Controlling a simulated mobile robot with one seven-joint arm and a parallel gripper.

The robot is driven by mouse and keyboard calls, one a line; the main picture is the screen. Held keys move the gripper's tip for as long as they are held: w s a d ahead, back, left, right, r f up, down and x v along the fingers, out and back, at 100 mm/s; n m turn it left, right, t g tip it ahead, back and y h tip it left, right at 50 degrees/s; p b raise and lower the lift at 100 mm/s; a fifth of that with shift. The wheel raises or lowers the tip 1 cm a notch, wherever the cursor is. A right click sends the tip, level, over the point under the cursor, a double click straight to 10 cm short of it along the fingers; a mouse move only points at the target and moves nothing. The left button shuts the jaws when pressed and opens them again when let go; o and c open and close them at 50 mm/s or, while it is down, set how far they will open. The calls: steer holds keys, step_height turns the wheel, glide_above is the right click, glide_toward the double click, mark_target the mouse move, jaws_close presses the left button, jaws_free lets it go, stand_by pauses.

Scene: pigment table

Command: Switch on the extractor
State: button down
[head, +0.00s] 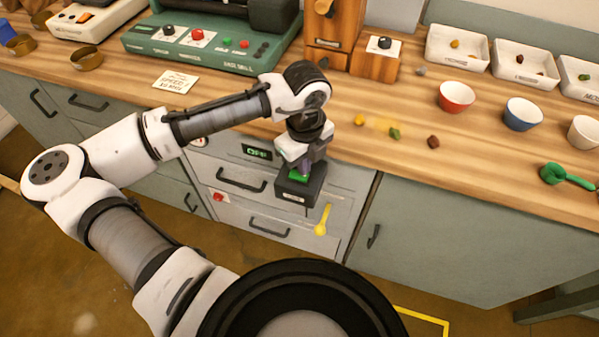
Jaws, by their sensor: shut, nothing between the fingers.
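A grey unit (340,190) is set into the counter front below the table edge. Its small dark display (257,151) shows green letters that read OFF. A dark box (295,194) with a pale label juts out from the unit and has a green button (299,175) on top. My gripper (303,168) is shut and empty, pointing down right at the green button. I cannot tell whether the fingertips touch it, and they partly hide it. A red button (218,197) sits lower left on the unit.
Drawer handles (241,182) jut from the front. On the counter stand a green machine (205,45), a red bowl (456,97), a blue bowl (522,114) and loose pigment lumps (433,142).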

steer(key=shift+f+b, duration=0.65)
steer(key=shift+f, duration=0.3)
stand_by(0.6)
steer(key=shift+r, duration=0.1)
step_height(320, 180, up, 7)
steer(key=p, duration=0.6)
steer(key=shift+p, duration=0.3)
